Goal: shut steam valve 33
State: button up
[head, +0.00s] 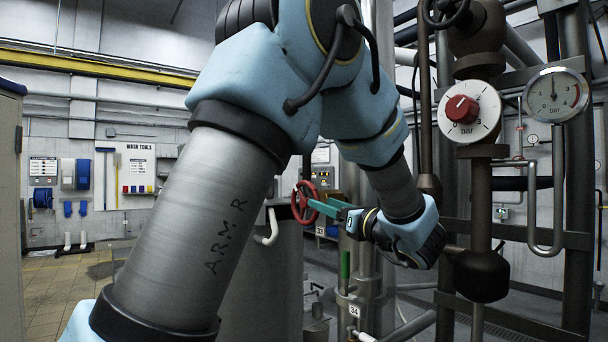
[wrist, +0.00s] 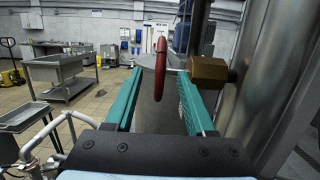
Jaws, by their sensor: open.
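The red handwheel (head: 295,203) stands upright left of my gripper in the head view, with a small tag reading 33 (head: 320,231) below it. In the wrist view the red wheel (wrist: 160,70) appears edge-on between my two teal fingers, with visible space on both sides. A brass valve body (wrist: 208,72) sits to its right, joined by a stem. My gripper (head: 326,206) is open around the wheel's rim; I see no finger touching it. The fingers hide part of the wheel in the head view.
A green lever (head: 345,265) stands below, above a tag reading 34 (head: 354,310). A red dial knob (head: 462,108) and a pressure gauge (head: 555,95) are on pipes at the right. A steel vessel wall (wrist: 285,80) is close on the right. Open floor lies at the left.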

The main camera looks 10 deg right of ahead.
aim_at(298, 191)
jog(key=r+g+p, duration=0.1)
jog(key=p, duration=0.1)
jog(key=r+h+p, duration=0.1)
jog(key=r+p, duration=0.1)
jog(key=shift+w+a+g, duration=0.2)
jog(key=shift+w+g, duration=0.2)
jog(key=p+x, duration=0.4)
jog(key=x, duration=0.5)
jog(key=shift+w+a+f, duration=0.1)
jog(key=shift+w, duration=0.25)
jog(key=shift+w+a+f+p, duration=0.2)
jog(key=shift+w+p, duration=0.1)
jog(key=shift+w, duration=0.15)
grip_shut()
